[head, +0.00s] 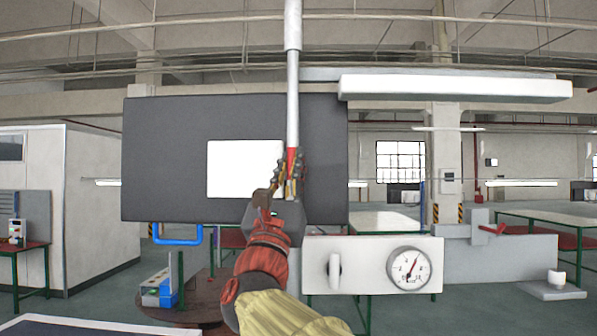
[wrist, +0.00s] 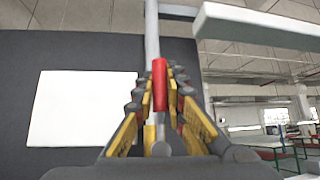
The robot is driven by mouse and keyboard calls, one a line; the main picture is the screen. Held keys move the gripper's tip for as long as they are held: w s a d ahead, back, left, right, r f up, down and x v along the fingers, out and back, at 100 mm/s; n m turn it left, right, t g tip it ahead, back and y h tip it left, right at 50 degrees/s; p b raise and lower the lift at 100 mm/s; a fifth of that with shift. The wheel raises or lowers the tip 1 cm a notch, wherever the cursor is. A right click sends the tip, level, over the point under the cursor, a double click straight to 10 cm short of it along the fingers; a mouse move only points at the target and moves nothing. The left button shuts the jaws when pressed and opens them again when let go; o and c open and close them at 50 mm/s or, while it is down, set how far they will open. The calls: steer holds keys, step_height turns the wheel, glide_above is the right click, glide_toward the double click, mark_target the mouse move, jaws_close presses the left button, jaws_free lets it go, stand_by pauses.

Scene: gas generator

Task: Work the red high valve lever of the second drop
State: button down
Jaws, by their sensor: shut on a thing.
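A grey vertical pipe (head: 293,90) comes down from above in front of a dark panel. The red lever (head: 291,160) shows at its lower end, partly hidden by my fingers. In the wrist view the red lever (wrist: 160,84) stands upright between the yellow and dark finger pads. My gripper (head: 284,172) is raised and shut on the lever, and it also shows in the wrist view (wrist: 160,98). The pipe (wrist: 152,35) rises behind the lever there. The valve body is hidden or too small to tell.
The dark panel (head: 165,150) with a white sheet (head: 245,168) hangs just behind. A white box with a dial gauge (head: 408,268) and handle is at lower right. A blue pipe handle (head: 180,240) is at left. A long white lamp (head: 455,88) hangs at upper right.

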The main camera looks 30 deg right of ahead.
steer(key=shift+w+f+n, duration=0.15)
steer(key=shift+f+n, duration=0.05)
steer(key=shift+n, duration=0.2)
steer(key=c, duration=1.8)
jaws_free()
steer(key=shift+r, duration=0.1)
steer(key=shift+a, duration=0.1)
steer(key=v, duration=1.2)
